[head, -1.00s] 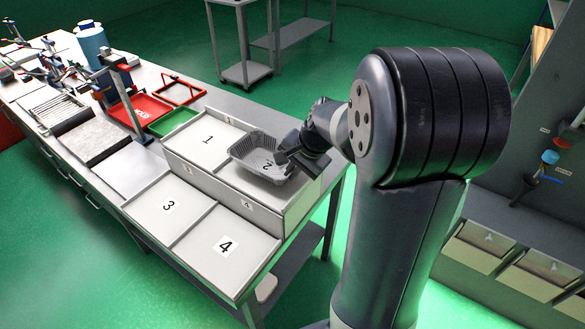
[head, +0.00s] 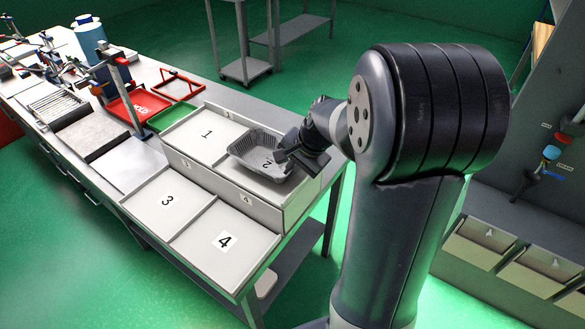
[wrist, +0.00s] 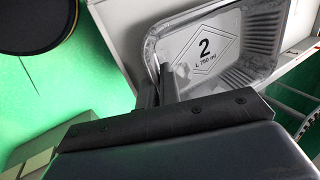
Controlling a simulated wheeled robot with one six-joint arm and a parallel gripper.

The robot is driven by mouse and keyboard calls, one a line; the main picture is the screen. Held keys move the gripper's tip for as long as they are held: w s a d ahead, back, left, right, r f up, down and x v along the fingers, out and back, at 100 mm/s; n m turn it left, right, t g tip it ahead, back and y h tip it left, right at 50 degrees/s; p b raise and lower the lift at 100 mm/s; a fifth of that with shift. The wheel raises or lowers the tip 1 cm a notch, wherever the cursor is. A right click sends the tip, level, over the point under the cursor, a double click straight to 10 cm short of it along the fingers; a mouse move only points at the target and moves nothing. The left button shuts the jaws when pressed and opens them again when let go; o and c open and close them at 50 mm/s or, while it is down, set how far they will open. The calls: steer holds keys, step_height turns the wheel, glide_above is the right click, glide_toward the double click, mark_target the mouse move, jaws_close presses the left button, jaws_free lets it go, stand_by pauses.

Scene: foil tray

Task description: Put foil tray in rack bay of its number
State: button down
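The grey foil tray (head: 240,150) is upright over the back right bay of the rack (head: 283,208). Its floor carries a printed 2 in a diamond, readable in the wrist view on the tray (wrist: 222,72). My gripper (head: 286,160) is at the tray's right side. In the wrist view its fingers (wrist: 160,85) are close together at the tray's near edge, apparently pinching the wall. I cannot tell whether the tray rests on the bay floor. The other bays, marked 1 (head: 222,142), 3 (head: 150,190) and 4 (head: 205,245), are empty.
A green tray (head: 172,117), a red tray (head: 150,102) and a red frame (head: 180,84) lie on the bench behind the rack. A blue container (head: 90,36) stands farther back. The bench edge is just right of the rack.

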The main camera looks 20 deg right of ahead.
steer(key=shift+f, duration=0.3)
steer(key=c, duration=1.6)
jaws_free()
steer(key=shift+o, duration=0.2)
steer(key=shift+r, duration=0.15)
steer(key=v, duration=1)
steer(key=shift+r+b, duration=0.25)
steer(key=shift+b, duration=0.2)
steer(key=shift+s+d, duration=0.1)
steer(key=shift+s, duration=0.05)
steer(key=x, duration=1)
steer(key=shift+f+p, duration=0.3)
steer(key=shift+p, duration=0.05)
steer(key=shift+r, duration=0.15)
